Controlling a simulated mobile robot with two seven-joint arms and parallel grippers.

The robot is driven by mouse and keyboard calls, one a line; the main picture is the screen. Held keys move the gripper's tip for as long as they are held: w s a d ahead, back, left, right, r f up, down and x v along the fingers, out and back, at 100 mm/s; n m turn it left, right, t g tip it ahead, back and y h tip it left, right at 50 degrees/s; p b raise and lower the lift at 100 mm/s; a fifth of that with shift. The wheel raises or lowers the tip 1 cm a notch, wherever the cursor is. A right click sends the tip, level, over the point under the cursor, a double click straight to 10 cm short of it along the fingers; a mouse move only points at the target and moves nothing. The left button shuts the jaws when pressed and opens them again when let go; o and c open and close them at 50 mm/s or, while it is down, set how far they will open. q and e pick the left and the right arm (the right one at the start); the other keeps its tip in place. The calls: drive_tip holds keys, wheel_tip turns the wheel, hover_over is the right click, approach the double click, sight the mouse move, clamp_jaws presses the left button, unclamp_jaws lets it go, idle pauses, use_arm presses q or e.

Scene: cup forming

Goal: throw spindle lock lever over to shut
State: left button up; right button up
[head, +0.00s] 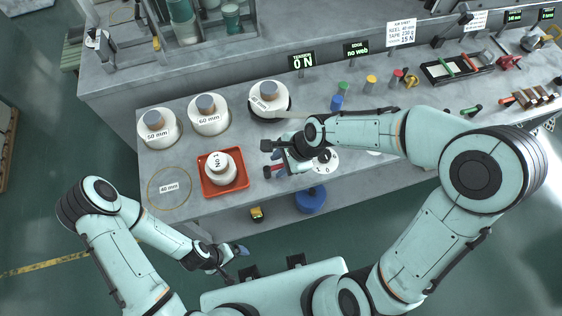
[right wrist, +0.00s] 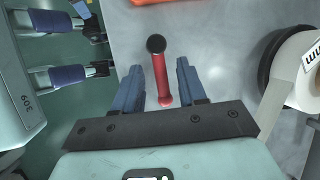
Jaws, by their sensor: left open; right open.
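A red lever with a black round knob (right wrist: 162,78), which I take to be the spindle lock lever, shows in the right wrist view. It lies between the two blue fingers of my right gripper (right wrist: 158,72), with a gap on each side. In the head view my right gripper (head: 276,160) is over the front part of the bench, and its own parts hide most of the lever there. A white roll (head: 267,95) sits on a black disc behind it, with a strip running off to the right. My left gripper (head: 237,252) is open and empty, in front of the bench and away from the lever.
An orange-red tray (head: 205,190) holding a white roll (head: 218,168) stands left of my right gripper. White rolls marked 50 mm (head: 158,135) and 60 mm (head: 208,118) stand behind it. The 40 mm ring (head: 168,200) is empty. Several coloured pegs and tools stand at right.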

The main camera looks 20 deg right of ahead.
clamp_jaws()
